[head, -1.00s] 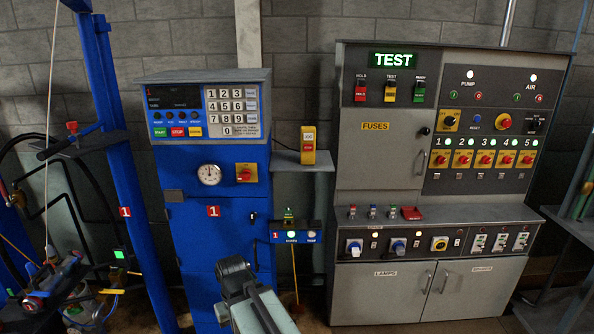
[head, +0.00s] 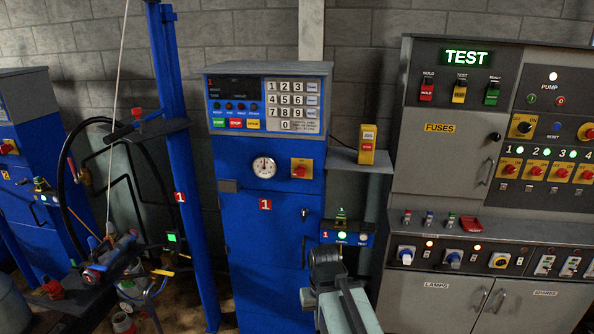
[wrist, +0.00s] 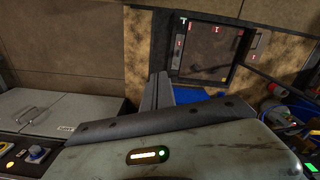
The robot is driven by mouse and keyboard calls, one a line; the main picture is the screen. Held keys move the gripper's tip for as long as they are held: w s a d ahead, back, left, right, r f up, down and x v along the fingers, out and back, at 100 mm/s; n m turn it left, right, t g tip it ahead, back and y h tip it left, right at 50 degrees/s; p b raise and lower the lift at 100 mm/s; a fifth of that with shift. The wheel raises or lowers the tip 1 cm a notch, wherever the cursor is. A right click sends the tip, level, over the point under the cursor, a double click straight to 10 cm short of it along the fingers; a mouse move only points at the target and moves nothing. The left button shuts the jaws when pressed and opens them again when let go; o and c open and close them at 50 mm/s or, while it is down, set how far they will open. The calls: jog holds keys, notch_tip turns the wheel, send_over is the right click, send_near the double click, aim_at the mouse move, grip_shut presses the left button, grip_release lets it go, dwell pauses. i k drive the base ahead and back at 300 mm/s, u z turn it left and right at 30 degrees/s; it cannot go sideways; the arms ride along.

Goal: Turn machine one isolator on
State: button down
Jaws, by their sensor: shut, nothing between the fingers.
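The blue machine cabinet (head: 260,235) with a red number 1 plate stands in the middle of the head view. On its upper right is a red rotary switch on a yellow plate (head: 301,169). On the grey control cabinet (head: 440,190) at right, a row of similar red knobs on yellow plates sits under lit numbers, the one under 1 (head: 507,168) leftmost. My gripper (head: 325,262) is shut and empty, low in front of the blue cabinet's right side. It appears apart from these switches. In the wrist view, my gripper (wrist: 158,92) points away from the switches, which do not show there.
A small shelf (head: 359,163) with a yellow control box (head: 367,144) stands between the cabinets. A blue post (head: 185,180) and hoses, with a cable, stand at left. Another blue cabinet (head: 20,160) is at far left. The grey cabinet has a projecting ledge (head: 500,232).

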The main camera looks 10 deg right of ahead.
aim_at(301, 170)
jog(key=u, duration=2.85)
jog(key=k, duration=0.85)
jog(key=z, duration=0.65)
jog(key=i, duration=1)
jog(key=u, duration=0.05)
